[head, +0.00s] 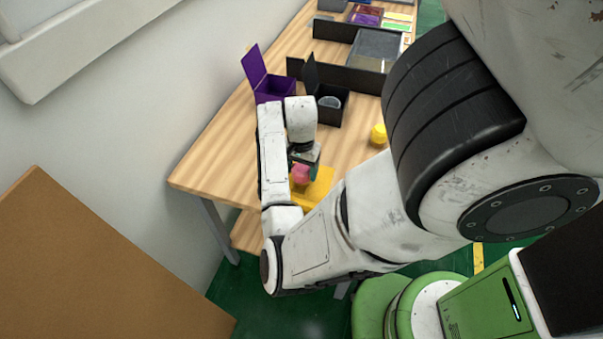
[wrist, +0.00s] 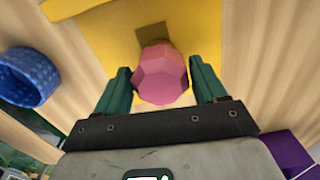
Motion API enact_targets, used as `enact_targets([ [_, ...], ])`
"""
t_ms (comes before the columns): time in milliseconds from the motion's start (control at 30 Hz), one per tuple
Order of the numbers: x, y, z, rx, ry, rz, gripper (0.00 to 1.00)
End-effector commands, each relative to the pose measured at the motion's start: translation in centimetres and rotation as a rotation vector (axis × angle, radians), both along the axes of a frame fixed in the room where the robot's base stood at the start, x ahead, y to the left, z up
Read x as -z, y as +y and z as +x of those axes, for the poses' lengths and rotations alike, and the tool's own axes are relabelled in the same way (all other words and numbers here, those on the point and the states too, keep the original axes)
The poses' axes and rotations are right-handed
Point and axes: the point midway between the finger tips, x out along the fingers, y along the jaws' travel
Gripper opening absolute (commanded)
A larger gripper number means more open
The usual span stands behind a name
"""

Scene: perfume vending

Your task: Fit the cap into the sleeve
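A pink faceted piece, apparently the cap (wrist: 161,76), sits between the two green fingers of my gripper (wrist: 160,82). Both fingers look to touch its sides, so the gripper appears shut on it. Behind it is a yellow plate (wrist: 95,30) with a dark square opening, partly covered by the pink piece. I cannot tell if they touch. A blue ribbed hollow ring (wrist: 28,77) lies on the wood to the left; I cannot tell whether it is the sleeve. In the head view the pink cap (head: 301,175) shows below my gripper (head: 304,160), over the yellow plate (head: 318,187).
The wooden table (head: 215,165) holds an open purple box (head: 272,88), an open black box (head: 328,112) with something clear inside, and a yellow piece (head: 378,134). Black trays (head: 345,78) stand farther back. A wall is left of the table.

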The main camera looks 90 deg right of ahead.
Motion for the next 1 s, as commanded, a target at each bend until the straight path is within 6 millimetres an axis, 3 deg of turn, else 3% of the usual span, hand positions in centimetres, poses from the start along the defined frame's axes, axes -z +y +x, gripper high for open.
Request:
enact_targets([
  [67, 0.0, 0.0, 0.0, 0.000, 0.000, 0.000, 0.62],
  [400, 0.0, 0.0, 0.0, 0.000, 0.000, 0.000, 0.30],
  [733, -0.6, 0.0, 0.0, 0.001, -0.001, 0.000, 0.30],
  [933, -2.9, -0.1, 0.0, 0.003, -0.002, -0.003, 0.29],
  [1000, -3.9, -0.1, -0.8, 0.006, 0.000, -0.003, 0.29],
])
